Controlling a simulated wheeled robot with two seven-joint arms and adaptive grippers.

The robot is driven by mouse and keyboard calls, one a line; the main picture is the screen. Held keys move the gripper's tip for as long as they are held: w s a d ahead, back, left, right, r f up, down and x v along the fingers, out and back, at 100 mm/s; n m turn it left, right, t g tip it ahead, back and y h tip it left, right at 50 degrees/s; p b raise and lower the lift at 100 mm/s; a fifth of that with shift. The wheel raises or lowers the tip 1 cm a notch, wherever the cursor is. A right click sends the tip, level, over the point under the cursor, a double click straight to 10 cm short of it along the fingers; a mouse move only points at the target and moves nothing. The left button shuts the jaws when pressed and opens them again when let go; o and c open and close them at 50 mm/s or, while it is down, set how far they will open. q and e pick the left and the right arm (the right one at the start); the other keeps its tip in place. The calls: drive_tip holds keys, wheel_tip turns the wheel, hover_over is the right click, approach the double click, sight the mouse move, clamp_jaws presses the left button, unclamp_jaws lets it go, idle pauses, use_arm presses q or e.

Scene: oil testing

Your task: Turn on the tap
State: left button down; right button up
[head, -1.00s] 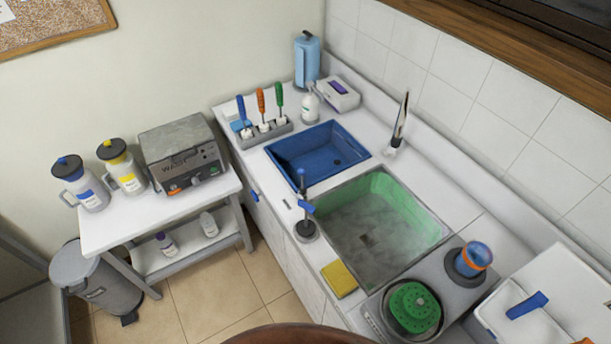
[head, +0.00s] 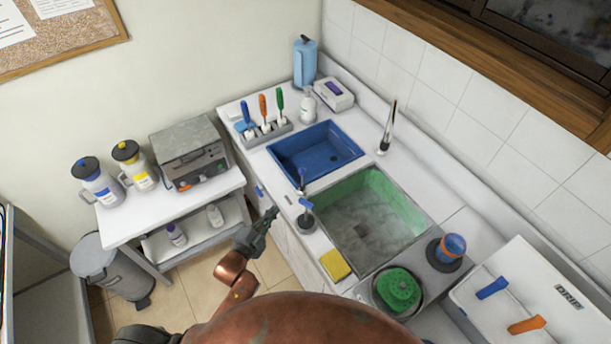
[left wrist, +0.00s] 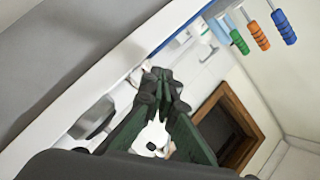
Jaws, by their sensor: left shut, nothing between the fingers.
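The tap (head: 388,128) is a slim silver spout rising from the back of the white counter, behind the sinks. A dark stand with a blue handle (head: 305,205) is at the front edge, beside the green-walled sink (head: 405,210). My left gripper (head: 270,216) is shut and empty, in front of the counter near that stand and well apart from the tap. In the left wrist view, the gripper (left wrist: 162,82) has its fingertips together, with the counter edge (left wrist: 115,78) close by. My right gripper is out of view.
A blue basin (head: 315,152) lies beside the green-walled sink. A yellow sponge (head: 335,264) is on the front edge. Brushes with coloured handles (head: 263,108) stand at the back left. A side table (head: 135,222) and bin (head: 110,265) are left of my arm.

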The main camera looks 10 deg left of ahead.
sight(302, 179)
use_arm(q)
drive_tip(key=d+r+m+t+h, duration=0.1)
drive_tip(key=m, duration=0.1)
drive_tip(key=w+d+r+m+t+h, duration=0.1)
drive_tip(key=d+r+m+h, duration=0.1)
drive_tip(key=w+d+r+m+t+h, duration=0.1)
drive_tip(key=r+m+h, duration=0.1)
drive_tip(key=m, duration=0.1)
drive_tip(key=shift+d+r, duration=0.2)
drive_tip(key=shift+s+d+r+m+h, duration=0.25)
drive_tip(key=shift+r+m+h, duration=0.25)
drive_tip(key=shift+m+h, duration=0.15)
drive_tip(key=shift+w, duration=0.2)
drive_tip(key=p+x, duration=0.1)
drive_tip(key=x, duration=0.9)
drive_tip(key=shift+s+r, duration=0.1)
